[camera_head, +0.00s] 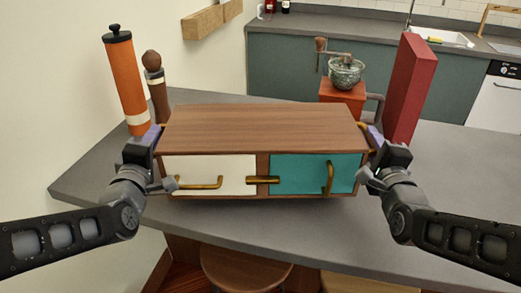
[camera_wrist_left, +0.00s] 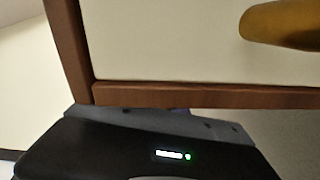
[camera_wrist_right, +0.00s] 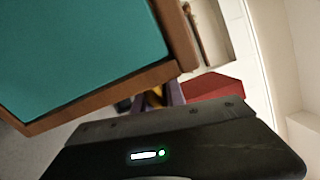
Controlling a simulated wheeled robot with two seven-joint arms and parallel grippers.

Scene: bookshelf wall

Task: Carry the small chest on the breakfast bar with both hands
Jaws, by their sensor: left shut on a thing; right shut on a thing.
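The small wooden chest (camera_head: 265,130) is in the middle of the head view, over the grey breakfast bar (camera_head: 440,225). It has a white front door (camera_head: 210,170), a teal front door (camera_head: 300,172) and brass handles. My left gripper (camera_head: 157,140) is shut at the chest's left end, and my right gripper (camera_head: 375,140) is shut at its right end, by brass side handles. The left wrist view shows the white door (camera_wrist_left: 160,40) close up; the right wrist view shows the teal door (camera_wrist_right: 80,50). The fingertips are mostly hidden. I cannot tell whether the chest touches the bar.
An orange mill (camera_head: 126,85) and a dark wooden mill (camera_head: 156,90) stand behind left. A coffee grinder (camera_head: 344,85) and a tall red box (camera_head: 410,90) stand behind right. A stool (camera_head: 245,270) is below the front edge. The bar's right side is clear.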

